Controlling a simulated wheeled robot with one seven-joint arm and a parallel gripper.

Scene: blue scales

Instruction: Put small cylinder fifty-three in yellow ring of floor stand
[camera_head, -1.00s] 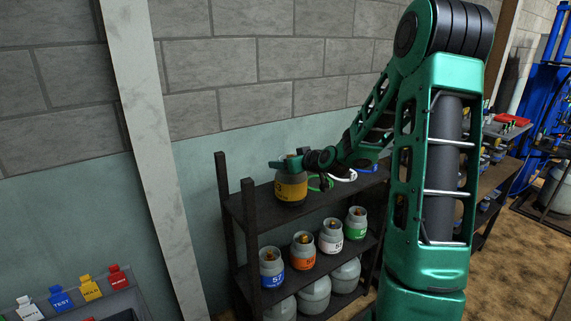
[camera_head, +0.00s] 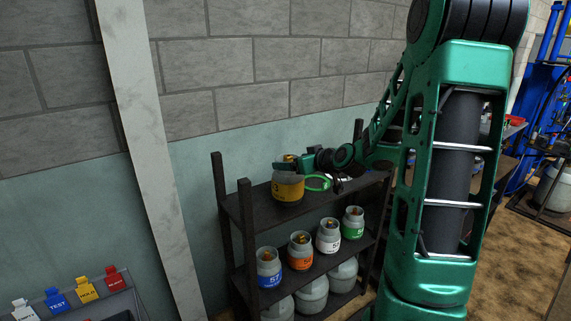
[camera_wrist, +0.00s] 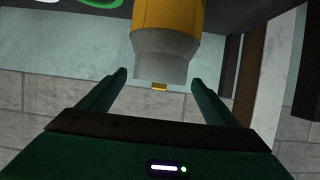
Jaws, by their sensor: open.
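A small grey cylinder with a yellow band (camera_head: 288,188) stands upright on the top shelf of a dark rack. Only a "3" can be read on its band. My gripper (camera_head: 286,165) is at its top, coming from the right. In the wrist view, the cylinder (camera_wrist: 166,50) appears upside down, with its grey collar and brass valve toward me. The floor stand with a yellow ring is not identifiable in view.
The dark rack (camera_head: 231,205) holds blue (camera_head: 269,267), orange (camera_head: 300,250), white (camera_head: 328,235) and green (camera_head: 352,223) banded cylinders on its middle shelf, with grey ones below. A green ring (camera_head: 318,183) lies beside the yellow-banded cylinder. A pale pillar (camera_head: 150,150) stands left.

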